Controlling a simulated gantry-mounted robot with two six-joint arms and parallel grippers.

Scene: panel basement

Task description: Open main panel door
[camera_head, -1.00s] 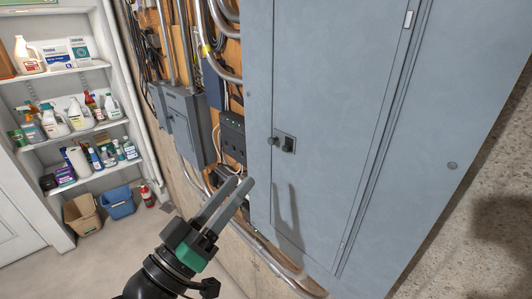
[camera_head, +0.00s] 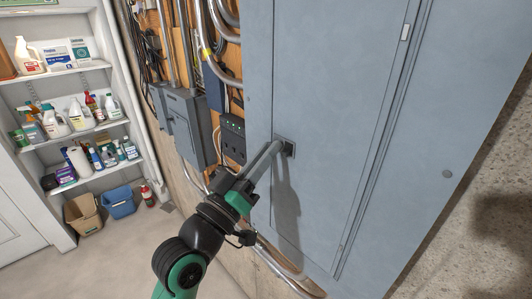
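The main panel door (camera_head: 345,90) is a tall blue-grey metal door, and it sits shut in the grey panel. Its small dark latch (camera_head: 289,148) is on the door's left side. My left gripper (camera_head: 275,148) has its fingertips at the latch, overlapping its left part in the camera_head view. The fingers nearly line up in this view, so I cannot tell whether they are apart or closed on the latch. The fingers hide part of the latch. My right gripper is not in view.
White shelves (camera_head: 75,135) with bottles stand at the far left.

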